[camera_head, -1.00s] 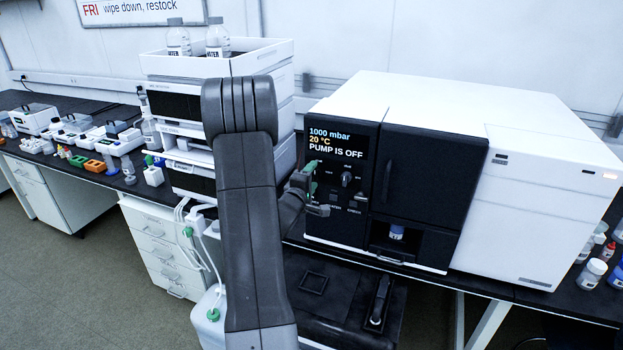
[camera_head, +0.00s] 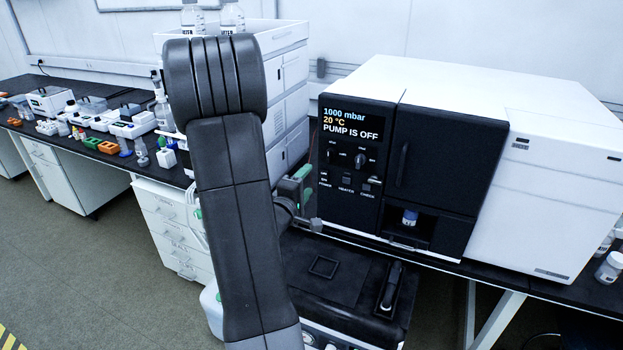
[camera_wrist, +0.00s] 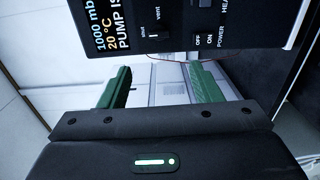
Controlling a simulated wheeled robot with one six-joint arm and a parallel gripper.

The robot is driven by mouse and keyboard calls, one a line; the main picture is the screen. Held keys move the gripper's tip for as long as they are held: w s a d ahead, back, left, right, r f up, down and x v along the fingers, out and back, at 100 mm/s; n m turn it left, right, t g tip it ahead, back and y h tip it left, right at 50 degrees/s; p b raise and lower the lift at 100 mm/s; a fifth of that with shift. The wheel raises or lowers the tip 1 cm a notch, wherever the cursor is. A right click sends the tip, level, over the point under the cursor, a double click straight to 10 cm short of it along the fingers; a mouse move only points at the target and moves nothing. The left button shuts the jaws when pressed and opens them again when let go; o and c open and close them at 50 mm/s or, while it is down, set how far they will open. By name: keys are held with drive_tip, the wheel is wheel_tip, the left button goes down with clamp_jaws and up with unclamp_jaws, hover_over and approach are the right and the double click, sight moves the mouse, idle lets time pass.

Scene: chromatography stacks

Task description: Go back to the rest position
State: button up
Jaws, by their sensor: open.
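My gripper (camera_head: 302,198) is in front of the left part of the dark instrument panel, partly hidden behind my own arm. In the wrist view its two green fingers (camera_wrist: 160,85) stand wide apart with nothing between them. The instrument (camera_head: 446,160) has a white body and a black front. Its display (camera_head: 353,126) reads 1000 mbar, 20 °C, PUMP IS OFF. The control panel with knobs and switches (camera_head: 347,170) is clear of the gripper in the head view. The panel also shows sideways at the top of the wrist view (camera_wrist: 185,22).
A blue-capped vial (camera_head: 410,217) stands in the instrument's lower recess. A white module stack (camera_head: 287,105) with bottles on top rises behind my arm. Small lab items line the black bench (camera_head: 20,100) at left. Open floor (camera_head: 80,270) lies at lower left.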

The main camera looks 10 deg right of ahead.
drive_tip(key=shift+s+a, duration=0.15)
drive_tip(key=shift+s, duration=0.05)
drive_tip(key=p+x, duration=0.3)
drive_tip(key=x, duration=1.1)
drive_tip(key=shift+s, duration=0.1)
